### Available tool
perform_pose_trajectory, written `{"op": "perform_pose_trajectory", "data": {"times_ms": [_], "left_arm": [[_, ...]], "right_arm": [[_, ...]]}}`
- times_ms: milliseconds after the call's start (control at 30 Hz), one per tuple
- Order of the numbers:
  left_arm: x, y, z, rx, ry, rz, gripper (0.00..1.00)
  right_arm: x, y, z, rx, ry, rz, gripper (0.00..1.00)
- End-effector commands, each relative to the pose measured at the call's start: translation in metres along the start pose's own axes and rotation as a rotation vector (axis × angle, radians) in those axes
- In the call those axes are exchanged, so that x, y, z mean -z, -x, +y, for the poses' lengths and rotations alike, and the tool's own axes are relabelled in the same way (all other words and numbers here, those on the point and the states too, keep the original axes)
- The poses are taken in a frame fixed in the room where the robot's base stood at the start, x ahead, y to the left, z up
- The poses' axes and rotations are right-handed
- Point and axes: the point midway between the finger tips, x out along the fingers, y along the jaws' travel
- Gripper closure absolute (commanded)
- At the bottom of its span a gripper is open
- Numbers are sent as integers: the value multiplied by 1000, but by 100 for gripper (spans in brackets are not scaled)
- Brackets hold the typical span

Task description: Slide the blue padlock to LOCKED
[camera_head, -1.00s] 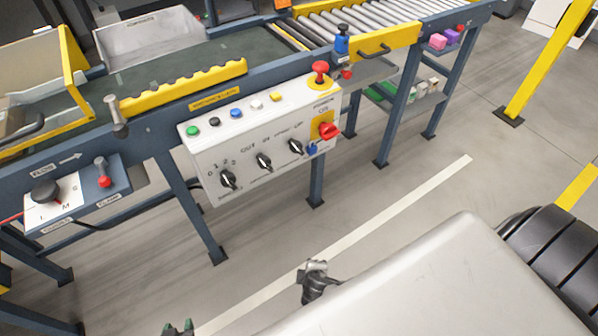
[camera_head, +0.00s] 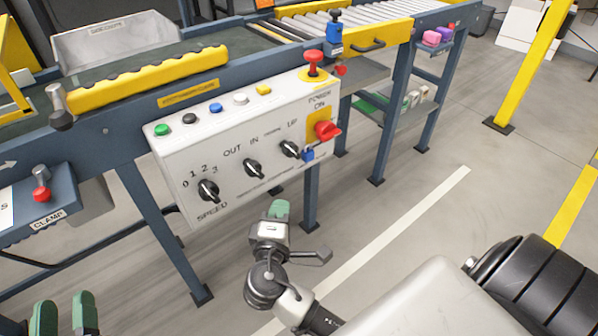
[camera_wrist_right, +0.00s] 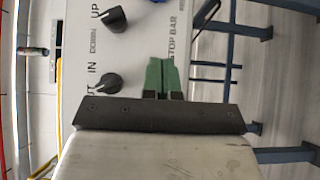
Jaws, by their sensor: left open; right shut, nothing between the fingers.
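The small blue padlock (camera_head: 308,154) hangs low on the right of the white control panel (camera_head: 215,200), just under the red power switch (camera_head: 327,131). The lettering by the padlock is too small to read. My right gripper (camera_head: 279,209) is shut and empty, below and left of the padlock, in front of the panel's lower edge. My left gripper (camera_head: 65,312) is open and empty at the lower left.
Three black knobs, one being the speed knob (camera_head: 208,190), sit on the panel's front. A red mushroom button (camera_head: 313,64) and several small buttons are on top. A blue table leg (camera_head: 311,210) stands below. The clamp box (camera_head: 40,205) is at the left.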

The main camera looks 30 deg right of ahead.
Motion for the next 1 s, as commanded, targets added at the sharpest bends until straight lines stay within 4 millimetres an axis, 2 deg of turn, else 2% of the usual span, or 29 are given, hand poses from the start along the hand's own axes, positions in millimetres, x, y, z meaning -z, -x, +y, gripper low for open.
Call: {"op": "perform_pose_trajectory", "data": {"times_ms": [233, 367, 800, 1000], "left_arm": [[0, 0, 0, 0, 0, 5, 57], [5, -1, 1, -3, 1, 51, 57], [50, 11, 9, -22, 17, 454, 57], [65, 21, 11, -27, 25, 592, 57]], "right_arm": [[0, -3, 0, 0, 1, 1, 100], [0, -15, -1, -2, 1, 1, 100], [0, -105, -2, -2, 2, 0, 100], [-21, -122, -2, 0, 3, 2, 100]]}}
